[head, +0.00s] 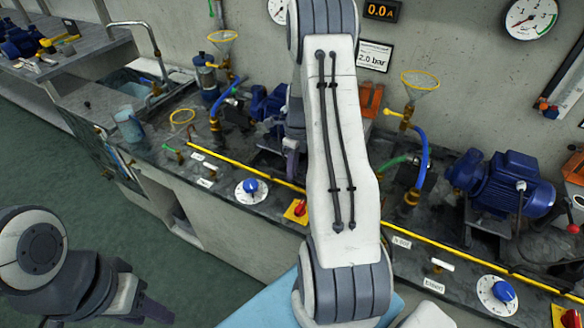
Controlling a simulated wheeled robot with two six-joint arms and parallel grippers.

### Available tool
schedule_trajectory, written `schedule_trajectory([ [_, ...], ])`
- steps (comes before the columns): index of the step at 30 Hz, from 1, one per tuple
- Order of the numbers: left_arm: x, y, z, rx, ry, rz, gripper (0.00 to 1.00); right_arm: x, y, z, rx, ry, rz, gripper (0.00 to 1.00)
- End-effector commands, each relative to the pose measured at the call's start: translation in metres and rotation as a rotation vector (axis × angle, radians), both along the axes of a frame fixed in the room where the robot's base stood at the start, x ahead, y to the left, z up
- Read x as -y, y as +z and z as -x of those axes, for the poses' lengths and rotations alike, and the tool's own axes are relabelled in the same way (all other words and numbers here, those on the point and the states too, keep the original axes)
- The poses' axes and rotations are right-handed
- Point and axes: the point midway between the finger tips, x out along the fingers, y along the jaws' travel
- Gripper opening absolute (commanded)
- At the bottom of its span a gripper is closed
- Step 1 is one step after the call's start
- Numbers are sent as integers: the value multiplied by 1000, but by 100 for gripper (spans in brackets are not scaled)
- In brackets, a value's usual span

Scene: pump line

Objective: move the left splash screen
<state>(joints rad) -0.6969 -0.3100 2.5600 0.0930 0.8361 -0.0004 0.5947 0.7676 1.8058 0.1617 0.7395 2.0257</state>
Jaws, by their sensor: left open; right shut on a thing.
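I cannot make out a splash screen for certain at the left pump station. My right arm crosses the middle of the head view and hides part of that station. Its gripper (291,158) shows only in part, just left of the white arm link, low over the counter by the left blue motor (262,103). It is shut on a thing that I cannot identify. My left gripper (148,309) is open at the lower left, over the floor and away from the counter.
The dark counter (225,172) carries a yellow rail, blue knobs and hoses. Yellow-rimmed funnels (420,80) stand above the hoses. A second blue motor (500,185) is at the right. A sink (140,83) is at the back left. The green floor (110,230) is clear.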

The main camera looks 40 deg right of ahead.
Motion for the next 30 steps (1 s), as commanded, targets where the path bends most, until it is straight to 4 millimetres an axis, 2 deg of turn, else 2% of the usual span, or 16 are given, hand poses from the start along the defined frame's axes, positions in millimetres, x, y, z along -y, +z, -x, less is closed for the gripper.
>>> schedule_trajectory([
  [1,0,-1,0,0,0,0,45,0,-2,0,-1,0,1,0],
  [3,0,-1,0,0,0,0,45,0,-3,0,-1,0,1,34],
  [4,0,-1,0,0,0,0,45,0,-2,0,-1,0,1,45],
  [13,0,0,0,0,0,0,45,0,-1,0,-1,0,1,45],
  [17,0,-1,0,0,0,0,45,3,7,-1,2,0,3,45],
  [30,0,-7,0,0,0,0,45,17,85,-7,3,1,3,45],
])
